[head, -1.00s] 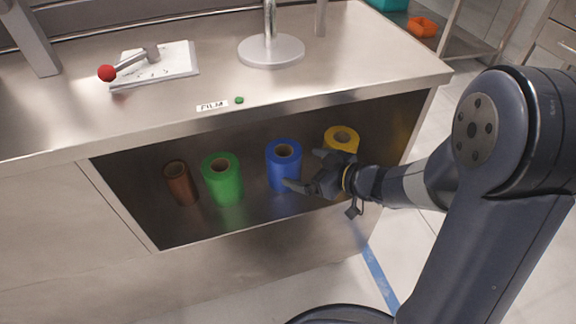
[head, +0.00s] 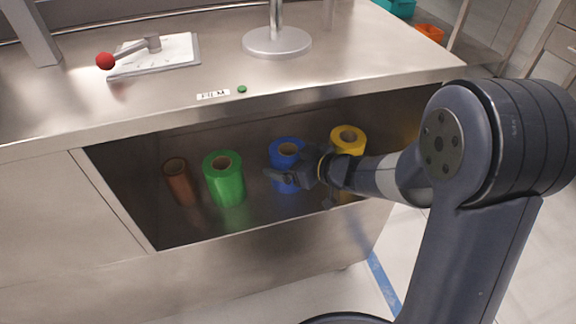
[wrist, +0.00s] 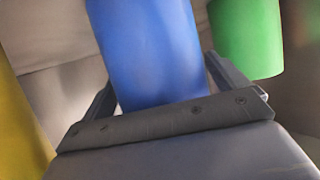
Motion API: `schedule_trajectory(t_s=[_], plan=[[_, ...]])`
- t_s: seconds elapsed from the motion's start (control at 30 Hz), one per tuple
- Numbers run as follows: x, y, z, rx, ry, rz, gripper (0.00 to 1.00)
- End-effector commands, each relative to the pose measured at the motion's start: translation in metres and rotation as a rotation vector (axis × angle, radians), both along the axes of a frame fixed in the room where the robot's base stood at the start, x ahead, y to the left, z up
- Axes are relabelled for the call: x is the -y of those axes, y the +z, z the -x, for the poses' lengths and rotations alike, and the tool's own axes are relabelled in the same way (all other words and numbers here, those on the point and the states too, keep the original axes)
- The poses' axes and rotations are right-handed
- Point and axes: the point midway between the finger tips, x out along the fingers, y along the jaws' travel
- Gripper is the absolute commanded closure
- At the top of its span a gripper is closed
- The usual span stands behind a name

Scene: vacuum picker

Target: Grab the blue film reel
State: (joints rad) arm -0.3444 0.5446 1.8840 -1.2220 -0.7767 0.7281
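The blue film reel (head: 281,158) stands upright in the open bay under the counter, between the green reel (head: 226,184) and the yellow reel (head: 352,142). My gripper (head: 284,170) is in front of it in the head view and hides part of its lower body. In the wrist view, the blue reel (wrist: 148,45) fills the middle between the two fingers of my gripper (wrist: 160,78). The fingers are apart, one on each side of the reel. A gap shows by the right finger; whether the left finger touches is unclear.
A brown reel (head: 178,184) stands at the far left of the bay. The counter's front edge (head: 250,109) overhangs the reels. A film label (head: 213,95) and a green button (head: 242,89) lie on the counter above. Bay floor in front of the reels is free.

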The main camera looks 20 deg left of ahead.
Motion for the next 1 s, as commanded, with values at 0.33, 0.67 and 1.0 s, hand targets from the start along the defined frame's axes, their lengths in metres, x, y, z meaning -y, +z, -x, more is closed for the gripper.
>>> schedule_trajectory(t_s=[0.33,0.67,1.0], plan=[[0.000,0.000,0.000,0.000,0.000,0.000,0.35],[0.000,0.001,0.000,0.002,0.000,-0.002,0.60],[0.000,0.014,0.000,0.003,0.001,-0.002,0.60]])
